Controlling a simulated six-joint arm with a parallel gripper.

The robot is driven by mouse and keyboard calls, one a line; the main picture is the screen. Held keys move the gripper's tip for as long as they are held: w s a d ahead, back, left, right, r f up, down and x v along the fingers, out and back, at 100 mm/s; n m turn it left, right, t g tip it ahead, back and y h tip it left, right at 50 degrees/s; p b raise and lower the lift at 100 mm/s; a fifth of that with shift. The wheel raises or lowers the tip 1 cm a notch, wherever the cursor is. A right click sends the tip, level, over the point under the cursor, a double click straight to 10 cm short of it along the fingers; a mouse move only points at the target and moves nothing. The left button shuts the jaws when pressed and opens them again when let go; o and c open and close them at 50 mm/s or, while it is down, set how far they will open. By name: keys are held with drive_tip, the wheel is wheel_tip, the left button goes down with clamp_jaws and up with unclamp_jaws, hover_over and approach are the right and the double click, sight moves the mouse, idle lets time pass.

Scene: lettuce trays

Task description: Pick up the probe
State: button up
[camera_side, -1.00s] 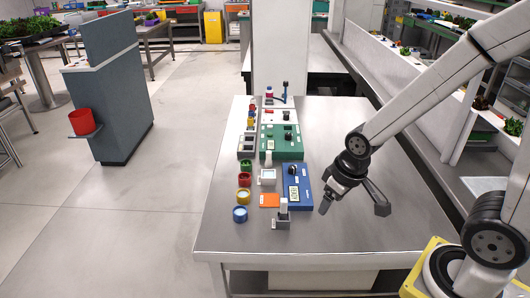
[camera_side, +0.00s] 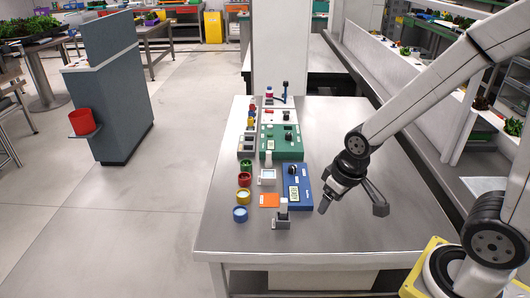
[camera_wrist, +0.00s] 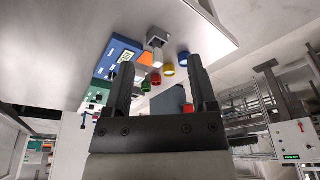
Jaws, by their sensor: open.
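What looks like the probe (camera_side: 283,205) is a small pale upright piece standing in a grey holder (camera_side: 281,223) near the front of the steel table. The holder also shows in the wrist view (camera_wrist: 158,34). A blue meter (camera_side: 297,191) with a display and dark knob sits just behind and to the right of it. My gripper (camera_side: 352,206) is to the right of the holder and meter, above the table, tilted, with its fingers spread. In the wrist view my gripper (camera_wrist: 162,66) is open with nothing between its fingers.
Blue (camera_side: 240,214), yellow (camera_side: 244,195), red (camera_side: 244,180) and green (camera_side: 246,165) pots line the table's left side. An orange square (camera_side: 270,200) and a green instrument (camera_side: 283,146) are near the meter. The table (camera_side: 345,245) is clear in front and right.

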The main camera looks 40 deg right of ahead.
drive_tip(key=w+m, duration=0.1)
drive_tip(key=m, duration=0.1)
drive_tip(key=m+t+y, duration=0.1)
drive_tip(key=m+y, duration=0.1)
drive_tip(key=m, duration=2.5)
hover_over(281, 206)
drive_tip(key=s+d, duration=0.1)
drive_tip(key=s, duration=0.2)
drive_tip(key=f, duration=0.8)
drive_tip(key=shift+w+d, duration=0.2)
drive_tip(key=shift+w+d+f+m, duration=0.2)
drive_tip(key=shift+w+m, duration=0.1)
drive_tip(key=shift+m, duration=0.3)
drive_tip(key=shift+f, duration=0.1)
drive_tip(key=shift+x, duration=1.2)
drive_tip(key=shift+w+f, duration=0.1)
drive_tip(key=shift+x, duration=2.5)
